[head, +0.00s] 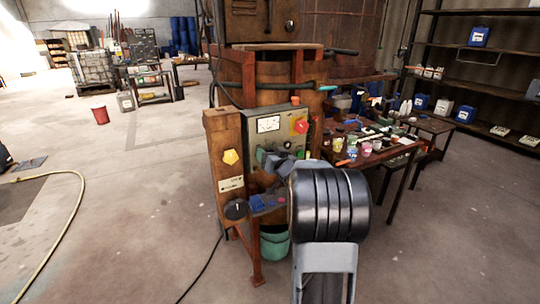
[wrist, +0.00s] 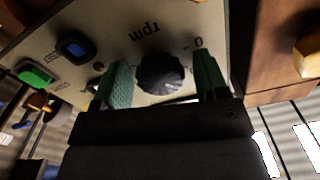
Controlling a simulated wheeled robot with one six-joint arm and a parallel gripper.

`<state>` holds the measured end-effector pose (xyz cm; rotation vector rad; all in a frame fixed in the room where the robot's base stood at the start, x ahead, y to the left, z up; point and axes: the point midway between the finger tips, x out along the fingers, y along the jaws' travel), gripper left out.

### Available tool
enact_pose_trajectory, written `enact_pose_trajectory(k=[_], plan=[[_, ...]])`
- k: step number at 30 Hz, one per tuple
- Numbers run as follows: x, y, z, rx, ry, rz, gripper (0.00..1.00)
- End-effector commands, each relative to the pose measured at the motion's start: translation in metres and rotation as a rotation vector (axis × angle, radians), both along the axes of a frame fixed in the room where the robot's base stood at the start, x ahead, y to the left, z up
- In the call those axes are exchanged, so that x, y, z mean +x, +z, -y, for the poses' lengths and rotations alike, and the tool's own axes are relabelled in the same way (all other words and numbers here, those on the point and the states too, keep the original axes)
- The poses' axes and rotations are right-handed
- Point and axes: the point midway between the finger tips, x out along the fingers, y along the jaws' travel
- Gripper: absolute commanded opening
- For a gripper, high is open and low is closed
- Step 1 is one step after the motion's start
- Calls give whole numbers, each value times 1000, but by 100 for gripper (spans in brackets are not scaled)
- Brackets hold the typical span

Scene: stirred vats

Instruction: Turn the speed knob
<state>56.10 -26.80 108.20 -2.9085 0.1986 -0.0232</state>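The speed knob (wrist: 160,73) is a dark, ribbed round knob on a grey panel (wrist: 205,22) marked "rpm" and "0", which appears upside down in the wrist view. My gripper (wrist: 162,78) is open, with one green-padded finger on each side of the knob. The left finger looks very close to it, and a narrow gap shows at the right finger. I cannot tell whether either touches. In the head view the control panel (head: 255,143) stands in front of the vat, and my gripper (head: 272,159) is at its lower part. My gripper and arm hide the knob there.
The panel also carries a white meter (head: 268,124) and a red button (head: 300,127). A rusty post (head: 222,135) beside it bears a yellow piece (head: 230,157) and a black round fitting (head: 236,210). A cluttered table (head: 400,150) stands right. Open floor lies left.

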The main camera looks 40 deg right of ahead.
Motion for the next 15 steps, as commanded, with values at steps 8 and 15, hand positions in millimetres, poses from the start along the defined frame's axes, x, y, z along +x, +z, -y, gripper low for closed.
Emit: enact_pose_trajectory(k=[8,15], plan=[[0,0,0,0,0,0,40],[0,0,0,0,0,0,20]])
